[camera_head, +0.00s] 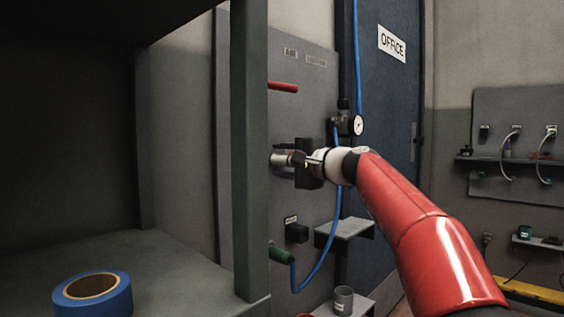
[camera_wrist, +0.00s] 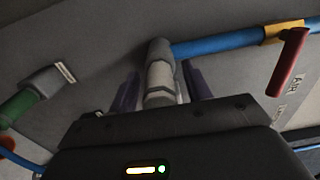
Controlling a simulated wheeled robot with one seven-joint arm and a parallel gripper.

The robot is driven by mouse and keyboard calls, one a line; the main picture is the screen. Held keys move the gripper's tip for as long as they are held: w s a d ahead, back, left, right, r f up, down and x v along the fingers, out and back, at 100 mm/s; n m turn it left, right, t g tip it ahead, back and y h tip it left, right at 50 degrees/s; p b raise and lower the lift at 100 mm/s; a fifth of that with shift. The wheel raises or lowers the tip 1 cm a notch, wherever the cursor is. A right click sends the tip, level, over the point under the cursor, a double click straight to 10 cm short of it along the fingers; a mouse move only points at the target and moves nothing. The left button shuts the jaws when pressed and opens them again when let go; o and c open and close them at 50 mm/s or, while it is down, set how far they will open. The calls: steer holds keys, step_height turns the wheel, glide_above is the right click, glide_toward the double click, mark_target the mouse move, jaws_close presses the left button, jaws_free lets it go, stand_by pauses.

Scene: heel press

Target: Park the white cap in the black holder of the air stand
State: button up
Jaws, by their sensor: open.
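The white cap (camera_wrist: 159,78) sits at the end of a grey fitting (camera_wrist: 160,50) on the blue pipe, in the wrist view. My gripper (camera_wrist: 160,74) is open, with one dark finger on each side of the cap and apart from it. In the head view my gripper (camera_head: 298,159) is at the panel, by the pale fitting end (camera_head: 279,158); the cap is hard to tell apart there. The black holder (camera_head: 297,232) is on the panel below my gripper, under a small label. It also shows at left in the wrist view (camera_wrist: 42,87); its inside is hidden.
A red lever (camera_head: 283,87) juts out above. A green coupling (camera_head: 281,254) on a blue hose (camera_head: 325,262) hangs below the holder. A gauge (camera_head: 357,125) and small shelf (camera_head: 346,228) are to the right. A grey post (camera_head: 250,150) and blue tape roll (camera_head: 92,294) are left.

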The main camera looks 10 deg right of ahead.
jaws_close()
steer(key=shift+s+d, duration=0.1)
steer(key=shift+b+v, duration=1.75)
steer(key=shift+v, duration=1.15)
steer(key=shift+s+d+f, duration=0.1)
steer(key=shift+s, duration=0.05)
steer(key=w+d+f+b, duration=0.3)
steer(key=d+f, duration=0.1)
steer(key=f, duration=0.4)
steer(key=w+d+f+b, duration=0.2)
steer(key=w+d+f, duration=0.1)
steer(key=f, duration=0.5)
steer(key=w+d+f+b, duration=0.2)
steer(key=d+f+b, duration=0.1)
steer(key=d+f, duration=0.2)
steer(key=shift+w+f+b, duration=0.3)
steer(key=shift+w+f, duration=0.1)
steer(key=shift+f, duration=1)
steer(key=shift+w, duration=0.1)
steer(key=shift+p+x, duration=1.15)
steer(key=shift+x, duration=1.2)
